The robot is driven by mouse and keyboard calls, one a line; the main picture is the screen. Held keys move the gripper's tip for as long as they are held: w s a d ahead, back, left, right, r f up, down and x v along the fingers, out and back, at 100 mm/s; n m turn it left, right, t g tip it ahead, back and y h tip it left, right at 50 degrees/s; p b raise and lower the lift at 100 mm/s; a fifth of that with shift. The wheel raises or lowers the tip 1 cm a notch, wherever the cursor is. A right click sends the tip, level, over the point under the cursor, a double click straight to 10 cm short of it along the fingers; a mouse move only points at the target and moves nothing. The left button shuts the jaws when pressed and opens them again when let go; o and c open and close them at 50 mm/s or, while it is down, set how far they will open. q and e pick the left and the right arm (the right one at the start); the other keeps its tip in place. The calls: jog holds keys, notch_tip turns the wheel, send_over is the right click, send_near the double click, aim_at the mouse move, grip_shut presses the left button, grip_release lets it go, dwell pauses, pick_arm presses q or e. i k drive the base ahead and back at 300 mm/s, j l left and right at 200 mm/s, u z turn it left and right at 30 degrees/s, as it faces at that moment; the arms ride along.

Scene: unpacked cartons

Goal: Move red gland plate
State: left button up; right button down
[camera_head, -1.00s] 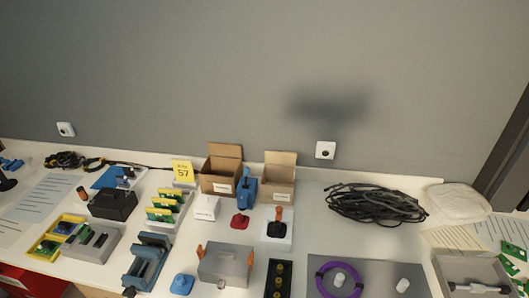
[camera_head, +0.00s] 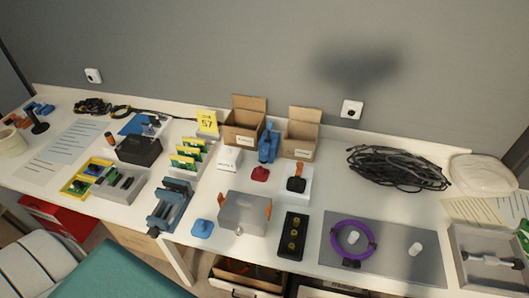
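The red gland plate (camera_head: 260,174) seems to be the small red piece lying flat on the white bench, in front of two open cartons. A blue clamp-like tool (camera_head: 268,146) stands just behind it. A white block with a black and orange handle (camera_head: 296,184) is to its right. A grey box with orange side clips (camera_head: 244,212) is in front of it. A similar small blue piece (camera_head: 202,228) lies at the bench's front, left of the grey box. Neither of my grippers shows in this view.
The left carton (camera_head: 243,124) and right carton (camera_head: 300,139) stand open at the back. A black cable coil (camera_head: 398,168) lies right of them. A grey mat (camera_head: 386,266) holds a purple ring. A blue vise (camera_head: 170,204) and a teal-topped object (camera_head: 120,278) are left and below.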

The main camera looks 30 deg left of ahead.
aim_at(259, 174)
jog(key=i+j+u, duration=0.15)
jog(key=u, duration=0.25)
jog(key=i+j+u, duration=0.2)
jog(key=u, duration=0.2)
jog(key=i+j, duration=0.05)
jog(key=j, duration=0.05)
